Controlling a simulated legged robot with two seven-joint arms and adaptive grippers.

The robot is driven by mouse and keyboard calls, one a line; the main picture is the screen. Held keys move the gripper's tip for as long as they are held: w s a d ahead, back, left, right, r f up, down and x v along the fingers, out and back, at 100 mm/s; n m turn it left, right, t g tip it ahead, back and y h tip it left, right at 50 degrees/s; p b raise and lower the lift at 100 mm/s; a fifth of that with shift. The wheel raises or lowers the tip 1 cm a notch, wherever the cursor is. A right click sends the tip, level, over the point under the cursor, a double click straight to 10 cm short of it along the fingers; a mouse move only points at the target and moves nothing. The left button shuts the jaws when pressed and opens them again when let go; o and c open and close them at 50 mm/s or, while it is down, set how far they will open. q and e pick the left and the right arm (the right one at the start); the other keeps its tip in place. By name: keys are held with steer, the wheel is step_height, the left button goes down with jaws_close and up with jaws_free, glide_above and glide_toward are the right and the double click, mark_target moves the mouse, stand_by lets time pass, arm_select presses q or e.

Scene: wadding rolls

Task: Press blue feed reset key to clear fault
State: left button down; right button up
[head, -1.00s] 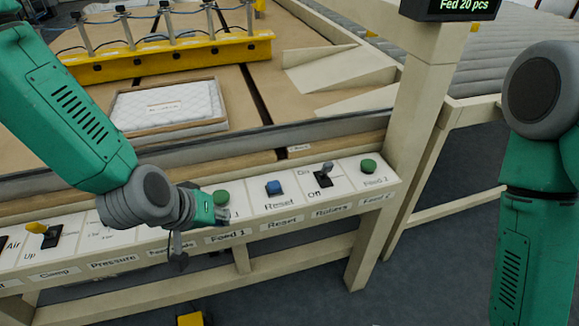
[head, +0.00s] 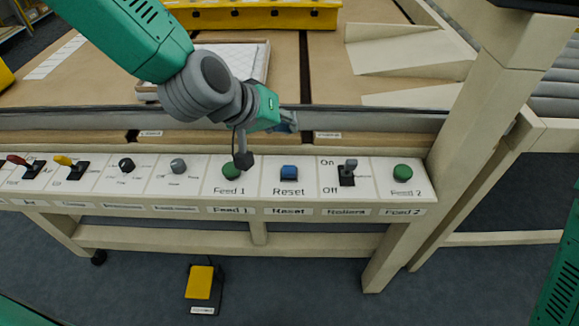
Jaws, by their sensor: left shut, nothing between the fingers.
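The blue Reset key (head: 289,173) sits on the white control panel (head: 262,187), between the green Feed 1 button (head: 231,171) and the Rollers switch (head: 347,172). It is uncovered in the head view. My left gripper (head: 289,121) is shut and empty. It is above and behind the panel, with its tip over the Reset key's column and apart from the key. My right gripper is out of view; only a green piece of my right arm shows at the right edge.
A green Feed 2 button (head: 402,173) is at the panel's right end. Knobs and levers line its left part. A beige post (head: 487,120) rises at the right. A yellow foot pedal (head: 200,283) lies on the floor. A white quilted pad lies behind my left arm.

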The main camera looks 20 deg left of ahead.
mark_target(289, 169)
arm_select(q)
step_height(289, 169, down, 8)
steer(key=b, duration=0.7)
steer(key=shift+a+r, duration=0.1)
steer(key=shift+r, duration=0.1)
steer(key=shift+f+b, duration=0.45)
steer(key=shift+f, duration=0.1)
steer(key=shift+d, duration=0.3)
steer(key=shift+a, duration=0.2)
steer(key=shift+d, duration=0.15)
steer(key=shift+f, duration=0.15)
steer(key=shift+f, duration=0.2)
